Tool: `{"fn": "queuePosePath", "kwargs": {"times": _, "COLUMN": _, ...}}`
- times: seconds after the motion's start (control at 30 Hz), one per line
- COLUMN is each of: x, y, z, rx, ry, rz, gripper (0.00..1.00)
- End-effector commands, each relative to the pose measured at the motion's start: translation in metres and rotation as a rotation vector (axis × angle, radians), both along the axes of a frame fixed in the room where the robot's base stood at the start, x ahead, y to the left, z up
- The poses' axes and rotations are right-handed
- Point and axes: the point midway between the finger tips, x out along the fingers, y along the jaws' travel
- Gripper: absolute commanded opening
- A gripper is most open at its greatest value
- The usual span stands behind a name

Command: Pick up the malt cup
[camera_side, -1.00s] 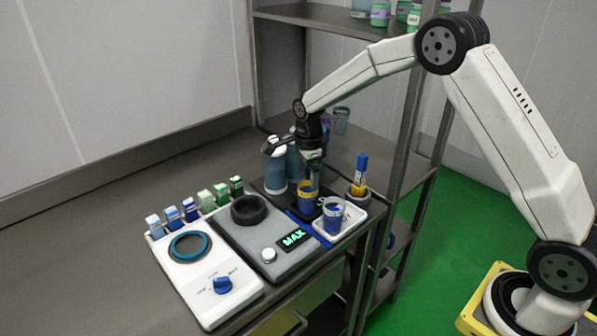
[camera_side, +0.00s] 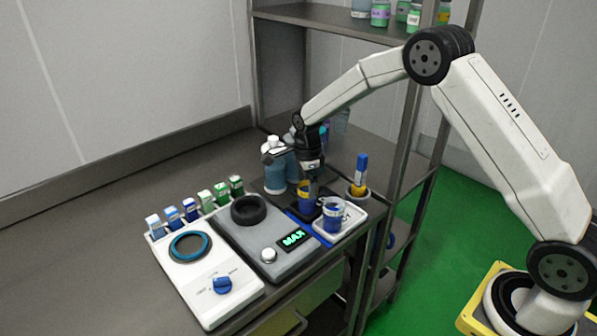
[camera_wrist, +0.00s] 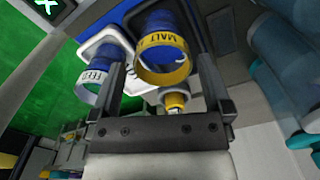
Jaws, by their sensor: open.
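The malt cup (camera_wrist: 163,57) is blue with a yellow band lettered MALT in the wrist view. It stands between the fingers of my gripper (camera_wrist: 162,70), which are open on either side of it, with a gap showing. In the side view the malt cup (camera_side: 303,196) stands on a dark pad, partly hidden by my gripper (camera_side: 313,180) just above and around it. A second blue cup with a white band (camera_wrist: 92,82) is close outside one finger in the wrist view. In the side view this second cup (camera_side: 333,217) stands on a white tray.
The white tray (camera_side: 352,222) is close on the right, with a blue-and-yellow bottle (camera_side: 360,172) behind. Blue bottles (camera_side: 275,172) stand close on the left. A shelf post rises at the right.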

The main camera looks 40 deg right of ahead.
Motion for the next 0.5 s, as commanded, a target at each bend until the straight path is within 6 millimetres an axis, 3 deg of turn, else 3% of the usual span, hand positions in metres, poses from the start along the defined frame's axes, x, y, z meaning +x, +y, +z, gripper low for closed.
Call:
{"fn": "queuePosePath", "kwargs": {"times": 0.3, "x": 0.0, "y": -0.005, "z": -0.035, "rx": 0.0, "ry": 0.002, "rz": -0.001, "gripper": 1.0}}
{"fn": "queuePosePath", "kwargs": {"times": 0.5, "x": 0.0, "y": -0.004, "z": -0.047, "rx": 0.0, "ry": 0.001, "rz": 0.0, "gripper": 1.0}}
